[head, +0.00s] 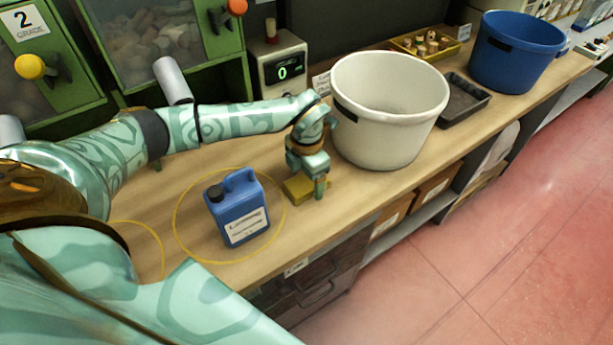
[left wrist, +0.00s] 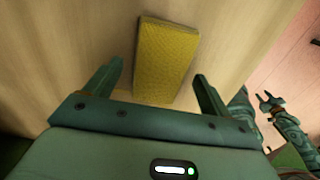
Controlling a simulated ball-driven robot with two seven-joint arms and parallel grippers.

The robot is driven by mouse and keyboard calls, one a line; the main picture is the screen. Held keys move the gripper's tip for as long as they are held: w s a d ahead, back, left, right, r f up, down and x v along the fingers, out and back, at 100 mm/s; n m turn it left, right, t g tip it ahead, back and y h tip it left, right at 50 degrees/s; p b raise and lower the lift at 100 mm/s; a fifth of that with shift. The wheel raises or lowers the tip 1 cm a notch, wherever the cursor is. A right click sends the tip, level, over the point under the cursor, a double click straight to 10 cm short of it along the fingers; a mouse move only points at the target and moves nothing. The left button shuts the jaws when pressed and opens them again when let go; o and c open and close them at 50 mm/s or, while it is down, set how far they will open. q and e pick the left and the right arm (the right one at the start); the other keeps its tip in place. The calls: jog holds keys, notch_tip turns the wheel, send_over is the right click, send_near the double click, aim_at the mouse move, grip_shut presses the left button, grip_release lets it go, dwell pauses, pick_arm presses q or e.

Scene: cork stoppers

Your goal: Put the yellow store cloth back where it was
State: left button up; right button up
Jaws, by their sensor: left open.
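The yellow store cloth (head: 293,190) is a folded flat block on the wooden counter, between the blue jug and the white bucket. My left gripper (head: 307,187) is right over it, pointing down, and partly hides it in the head view. In the left wrist view the cloth (left wrist: 165,60) lies ahead of and between the two spread fingers of my left gripper (left wrist: 158,72), with gaps at both sides. The gripper is open and holds nothing. Part of my right arm with its gripper (left wrist: 271,103) shows small at the right of the left wrist view; its jaw state is unclear.
A blue jug (head: 238,208) stands inside a yellow ring (head: 178,235) on the counter. A white bucket (head: 390,110) stands close behind the gripper. Beyond are a black tray (head: 463,98), a yellow tray of corks (head: 452,48) and a blue bucket (head: 515,50).

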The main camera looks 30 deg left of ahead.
aim_at(306, 181)
pick_arm(q)
notch_tip(306, 181, up, 12)
jog(key=p, duration=0.2)
jog(key=shift+f, duration=0.15)
